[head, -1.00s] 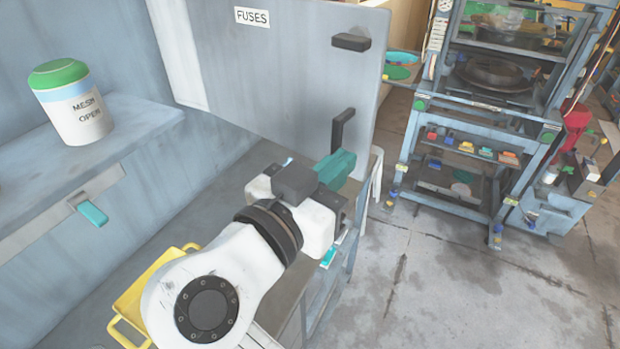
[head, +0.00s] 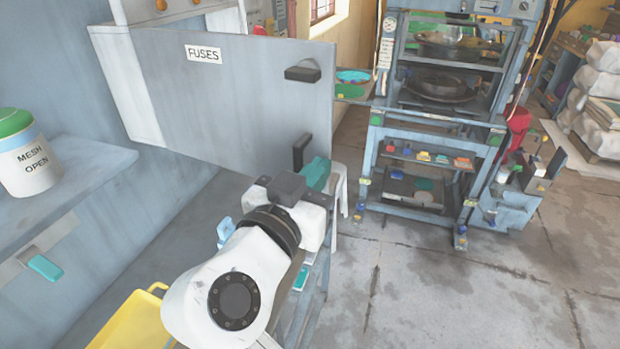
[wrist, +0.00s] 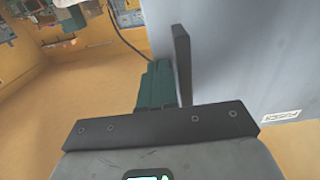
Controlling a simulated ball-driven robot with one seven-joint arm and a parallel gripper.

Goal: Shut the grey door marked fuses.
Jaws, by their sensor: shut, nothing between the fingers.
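The grey door (head: 225,100) marked FUSES stands swung open from its cabinet on the wall at the left. Its label (head: 203,54) is near the top and a dark handle (head: 303,74) sticks out near its free edge. My gripper (head: 312,162) is at the lower free corner of the door, with one dark finger and a green part showing. In the wrist view my gripper (wrist: 170,75) is shut and empty, pointing along the grey door (wrist: 240,50), whose face fills the right side. I cannot tell whether the finger touches the door.
A yellow tray (head: 135,322) lies on the bench below. A blue press frame (head: 440,110) stands behind on the right, with clear floor in front of it.

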